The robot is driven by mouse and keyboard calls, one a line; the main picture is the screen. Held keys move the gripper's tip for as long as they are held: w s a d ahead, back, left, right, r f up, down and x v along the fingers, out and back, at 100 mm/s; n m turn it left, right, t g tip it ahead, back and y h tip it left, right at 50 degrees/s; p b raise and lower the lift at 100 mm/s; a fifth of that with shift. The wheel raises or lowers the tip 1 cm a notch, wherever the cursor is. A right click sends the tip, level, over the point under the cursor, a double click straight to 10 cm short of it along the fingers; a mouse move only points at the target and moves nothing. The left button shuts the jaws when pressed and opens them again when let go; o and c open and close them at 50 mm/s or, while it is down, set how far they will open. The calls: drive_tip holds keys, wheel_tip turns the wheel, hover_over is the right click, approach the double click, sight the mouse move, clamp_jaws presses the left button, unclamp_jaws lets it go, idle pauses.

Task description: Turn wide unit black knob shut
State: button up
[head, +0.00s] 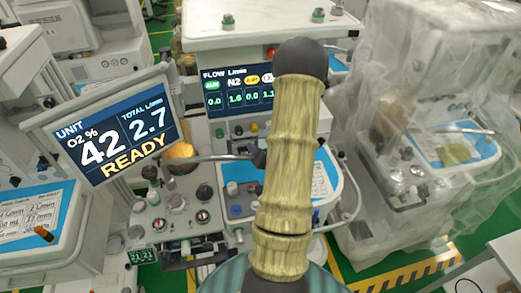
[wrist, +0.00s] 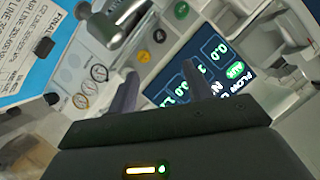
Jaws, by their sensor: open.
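The middle unit has a flow screen (head: 237,88) and a panel of knobs below it in the head view. A dark knob (head: 205,193) stands on its lower front. A row of small coloured knobs sits under the screen. I cannot tell which one is the wide unit's black knob. In the wrist view my gripper (wrist: 160,72) is open and empty. Its fingers point at the panel, between the screen (wrist: 220,62) and the round gauges (wrist: 98,72). A small dark knob (wrist: 143,57) shows beyond the fingertips, beside a yellow knob (wrist: 158,36). My arm hides my gripper in the head view.
A tilted monitor (head: 118,130) reading READY stands on the left. A metal cylindrical part (wrist: 112,25) juts out near the fingers in the wrist view. A plastic-covered cart (head: 420,150) stands on the right. Green floor shows between the carts.

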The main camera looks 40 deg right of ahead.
drive_tip(key=shift+w, duration=0.1)
drive_tip(key=w+a+r+n+g+y, duration=0.1)
drive_tip(key=w+a+n+g, duration=0.15)
drive_tip(key=a, duration=0.45)
drive_tip(key=w+a+r+n+g+y, duration=0.1)
drive_tip(key=w+a+r+n+g, duration=0.1)
drive_tip(key=a+n+g, duration=0.3)
drive_tip(key=s+a+r+n+g+y, duration=0.1)
drive_tip(key=s+a, duration=0.3)
drive_tip(key=a, duration=0.4)
drive_tip(key=s+a+r+n+g+y, duration=0.1)
drive_tip(key=s+a+r+n+g, duration=0.1)
drive_tip(key=s+a, duration=0.3)
drive_tip(key=a+r, duration=0.1)
drive_tip(key=a, duration=0.3)
drive_tip(key=shift+a+r+n, duration=0.15)
drive_tip(key=shift+r+n, duration=0.2)
